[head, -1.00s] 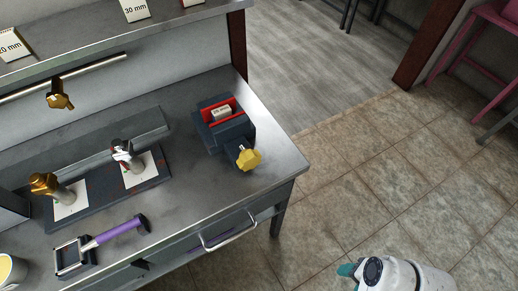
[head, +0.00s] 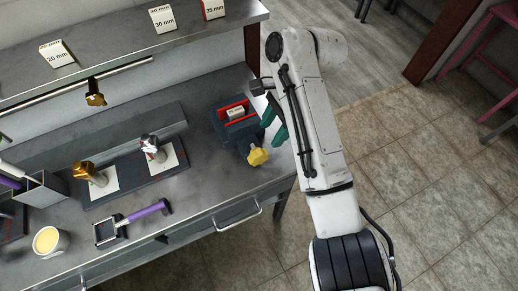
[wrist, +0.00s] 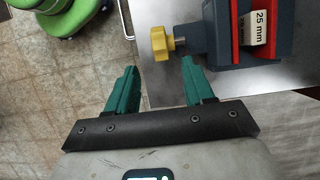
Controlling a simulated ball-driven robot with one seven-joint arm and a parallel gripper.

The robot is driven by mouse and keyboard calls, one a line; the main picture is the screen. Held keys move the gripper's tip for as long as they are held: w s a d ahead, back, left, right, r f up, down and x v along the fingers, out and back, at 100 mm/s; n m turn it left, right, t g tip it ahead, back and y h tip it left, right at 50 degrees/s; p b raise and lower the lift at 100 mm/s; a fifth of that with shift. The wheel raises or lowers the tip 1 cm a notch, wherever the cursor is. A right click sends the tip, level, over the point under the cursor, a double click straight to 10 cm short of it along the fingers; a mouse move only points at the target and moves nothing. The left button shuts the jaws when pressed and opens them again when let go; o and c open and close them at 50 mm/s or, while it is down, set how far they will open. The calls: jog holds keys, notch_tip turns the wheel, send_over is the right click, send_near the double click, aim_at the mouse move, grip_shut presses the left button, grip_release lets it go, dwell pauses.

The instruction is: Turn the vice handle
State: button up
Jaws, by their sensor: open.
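The vice (head: 229,114) is dark blue-grey with red jaw faces and stands near the right end of the steel bench. Its yellow knob-shaped handle (head: 258,156) points toward the bench's front edge. A block marked 25 mm (wrist: 259,22) sits between the red jaws. My gripper (head: 274,121) has teal fingers and is beside the vice on its right. In the wrist view my gripper (wrist: 157,82) is open and empty. There the yellow handle (wrist: 159,43) lies ahead of the fingertips, roughly between them and apart from both.
A board with two upright fittings (head: 130,178), a purple-handled tool (head: 143,213) and a yellow-filled cup (head: 47,240) are on the bench to the left. A shelf (head: 130,50) with labelled cards runs behind. A green stool (wrist: 75,18) shows in the wrist view.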

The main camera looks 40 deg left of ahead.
aim_at(260, 152)
jog(key=x, duration=1)
jog(key=shift+s+a+f, duration=0.1)
jog(key=shift+s+f, duration=0.1)
jog(key=shift+f, duration=0.15)
jog(key=c, duration=1)
jog(key=shift+o, duration=0.2)
jog(key=shift+r, duration=0.1)
jog(key=shift+p, duration=0.45)
